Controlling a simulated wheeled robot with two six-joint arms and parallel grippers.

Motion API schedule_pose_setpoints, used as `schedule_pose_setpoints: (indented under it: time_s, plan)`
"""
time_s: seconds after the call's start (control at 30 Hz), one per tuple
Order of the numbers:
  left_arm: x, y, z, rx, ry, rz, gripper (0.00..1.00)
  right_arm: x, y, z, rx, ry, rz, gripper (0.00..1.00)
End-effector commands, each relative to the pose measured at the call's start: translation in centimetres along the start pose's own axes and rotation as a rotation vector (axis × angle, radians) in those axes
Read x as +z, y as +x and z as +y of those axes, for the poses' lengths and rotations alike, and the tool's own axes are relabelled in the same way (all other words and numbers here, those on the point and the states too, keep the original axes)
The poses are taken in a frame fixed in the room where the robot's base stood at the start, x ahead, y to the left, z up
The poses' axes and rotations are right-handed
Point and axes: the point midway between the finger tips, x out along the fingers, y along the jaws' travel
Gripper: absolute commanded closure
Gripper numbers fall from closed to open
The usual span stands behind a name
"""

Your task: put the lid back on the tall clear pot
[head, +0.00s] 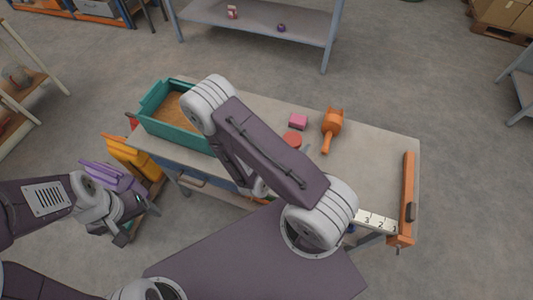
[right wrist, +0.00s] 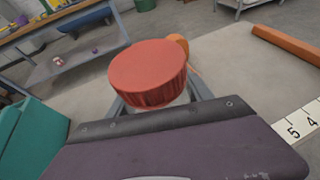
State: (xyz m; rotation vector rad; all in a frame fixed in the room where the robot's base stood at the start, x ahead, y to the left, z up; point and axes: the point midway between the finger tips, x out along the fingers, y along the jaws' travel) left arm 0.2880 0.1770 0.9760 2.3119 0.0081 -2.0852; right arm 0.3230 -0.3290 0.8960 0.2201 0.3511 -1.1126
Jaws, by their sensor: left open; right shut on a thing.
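A red ribbed lid (right wrist: 148,72) fills the middle of the right wrist view, on top of a pale clear body that I take for the tall clear pot (right wrist: 183,98). Only a sliver of that body shows; whether the lid is fully seated cannot be told. My right gripper (right wrist: 160,100) is shut on the pot below the lid, its fingertips partly hidden by the lid. In the head view the lid (head: 291,139) shows just beyond my right arm, which hides most of the gripper. My left gripper (head: 127,223) is open and empty, off the table's left front side.
A numbered strip (head: 375,222) lies at front right. Yellow and purple bins (head: 135,155) stand left. Right-centre tabletop is clear.

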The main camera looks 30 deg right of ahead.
Motion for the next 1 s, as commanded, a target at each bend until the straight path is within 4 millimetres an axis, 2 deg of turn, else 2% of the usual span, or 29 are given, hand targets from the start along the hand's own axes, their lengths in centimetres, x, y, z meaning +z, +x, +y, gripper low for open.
schedule_pose_setpoints:
  time_s: [0.03,0.1,0.37,0.4,0.43,0.73,0.83,1.0]
  plan:
    - [0.3,2.8,-0.1,0.0,0.0,-0.001,0.22,-1.9,0.8,1.1,0.005,0.011,0.0,1.0]
    - [0.6,4.8,-0.1,0.0,0.0,-0.002,0.22,-2.4,1.1,2.0,0.004,0.01,-0.001,1.0]
    - [1.1,10.2,-0.2,0.0,0.0,-0.001,0.22,-3.1,1.4,3.6,0.004,0.008,0.0,1.0]
    - [1.1,10.4,-0.2,0.0,0.0,-0.002,0.22,-3.0,1.4,4.0,0.004,0.007,0.001,1.0]
    - [1.1,9.6,-0.2,0.0,0.0,-0.002,0.22,-2.7,1.3,4.5,0.003,0.001,0.002,1.0]
    - [1.0,9.4,-0.2,0.0,0.0,-0.001,0.22,-5.3,2.7,9.7,0.002,0.001,0.001,1.0]
    - [1.0,9.4,-0.2,0.0,0.0,-0.001,0.22,-5.8,2.9,10.5,0.002,0.001,0.001,1.0]
    - [1.0,9.4,-0.2,0.0,0.0,-0.001,0.22,-5.8,2.9,10.6,0.002,0.0,0.001,1.0]
